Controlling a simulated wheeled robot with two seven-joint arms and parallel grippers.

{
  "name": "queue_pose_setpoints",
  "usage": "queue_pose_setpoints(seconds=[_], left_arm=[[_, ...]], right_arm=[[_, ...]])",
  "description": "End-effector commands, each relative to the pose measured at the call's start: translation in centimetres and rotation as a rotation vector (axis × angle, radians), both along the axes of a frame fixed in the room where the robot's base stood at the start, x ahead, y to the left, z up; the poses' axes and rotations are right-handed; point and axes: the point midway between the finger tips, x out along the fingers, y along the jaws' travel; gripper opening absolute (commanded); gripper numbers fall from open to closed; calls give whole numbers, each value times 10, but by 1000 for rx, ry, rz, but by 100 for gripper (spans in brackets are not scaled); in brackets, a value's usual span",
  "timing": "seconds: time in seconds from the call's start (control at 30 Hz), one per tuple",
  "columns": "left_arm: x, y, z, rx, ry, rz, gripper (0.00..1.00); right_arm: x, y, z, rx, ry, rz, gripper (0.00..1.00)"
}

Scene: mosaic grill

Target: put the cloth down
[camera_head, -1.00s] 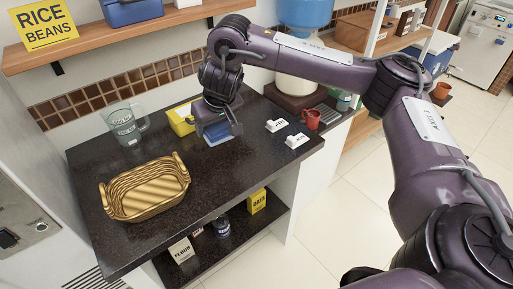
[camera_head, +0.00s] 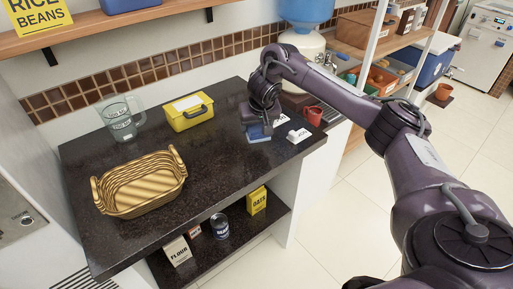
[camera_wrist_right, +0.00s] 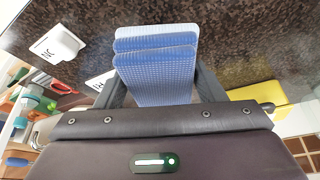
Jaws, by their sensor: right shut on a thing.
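The blue folded cloth (camera_head: 258,133) is at the right part of the dark counter (camera_head: 215,170) in the head view. My right gripper (camera_head: 258,122) is shut on it from above. In the right wrist view the cloth (camera_wrist_right: 155,60) shows as a stack of blue folds between my right gripper's fingers (camera_wrist_right: 155,90). Its lower edge is at or very close to the counter; I cannot tell if it touches. My left gripper is not in view.
White labelled holders (camera_head: 298,135) and a red mug (camera_head: 313,115) stand right of the cloth. A yellow box (camera_head: 189,112), a glass jug (camera_head: 121,120) and a wicker basket (camera_head: 141,183) stand to the left. The counter's front middle is clear.

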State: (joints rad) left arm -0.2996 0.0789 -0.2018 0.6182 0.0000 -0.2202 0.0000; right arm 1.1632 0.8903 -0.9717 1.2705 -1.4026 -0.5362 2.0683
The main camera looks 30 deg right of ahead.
Motion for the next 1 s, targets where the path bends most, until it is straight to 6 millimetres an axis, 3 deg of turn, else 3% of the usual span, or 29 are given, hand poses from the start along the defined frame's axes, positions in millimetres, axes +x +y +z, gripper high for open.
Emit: queue_pose_setpoints(seconds=[0.5,1.0], left_arm=[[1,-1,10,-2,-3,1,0],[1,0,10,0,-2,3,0]], right_arm=[[0,0,-59,1,-4,0,42],[1,0,-67,2,-5,-1,42]])
